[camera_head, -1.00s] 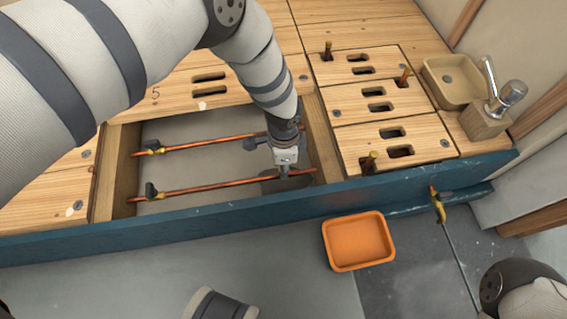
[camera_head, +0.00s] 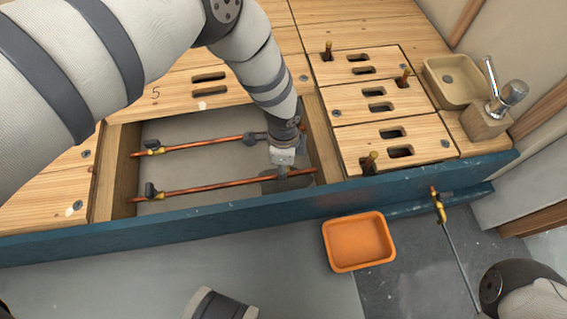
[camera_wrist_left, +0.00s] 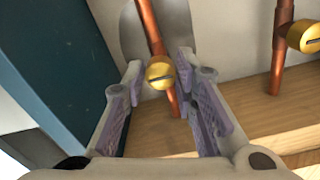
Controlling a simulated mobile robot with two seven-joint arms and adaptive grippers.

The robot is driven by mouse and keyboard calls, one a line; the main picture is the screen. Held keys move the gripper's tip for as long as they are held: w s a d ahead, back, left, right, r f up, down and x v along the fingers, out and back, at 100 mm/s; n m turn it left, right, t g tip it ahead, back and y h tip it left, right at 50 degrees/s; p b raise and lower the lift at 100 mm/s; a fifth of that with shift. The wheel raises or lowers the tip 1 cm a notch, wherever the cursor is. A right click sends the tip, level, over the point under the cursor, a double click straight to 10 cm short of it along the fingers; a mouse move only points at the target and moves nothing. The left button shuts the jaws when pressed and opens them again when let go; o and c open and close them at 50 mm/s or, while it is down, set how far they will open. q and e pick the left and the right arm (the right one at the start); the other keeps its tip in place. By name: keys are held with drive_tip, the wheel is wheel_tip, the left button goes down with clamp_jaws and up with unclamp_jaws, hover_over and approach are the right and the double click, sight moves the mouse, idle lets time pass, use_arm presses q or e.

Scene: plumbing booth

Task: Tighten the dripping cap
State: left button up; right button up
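In the left wrist view, a round brass cap (camera_wrist_left: 160,74) with a dark slot sits on a copper pipe (camera_wrist_left: 150,28). My left gripper (camera_wrist_left: 160,88) is open, with one finger on each side of this cap and the cap close to the right-hand finger. Contact cannot be told. A second slotted brass cap (camera_wrist_left: 304,36) is on the other pipe, to the right. In the head view, my left gripper (camera_head: 282,172) reaches into the floor opening at the right end of the near copper pipe (camera_head: 215,187) and hides the caps. No drip is visible. My right gripper is not in view.
A grey patch (camera_wrist_left: 130,35) lies under the near pipe. A blue board (camera_head: 200,215) edges the opening in front, and a wooden beam (camera_head: 322,140) bounds it on the right. An orange tray (camera_head: 358,242) is on the floor. Slotted wooden panels (camera_head: 350,95) lie to the right.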

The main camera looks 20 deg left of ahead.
use_arm(q)
drive_tip(key=shift+o, duration=0.9)
wheel_tip(320, 180, up, 12)
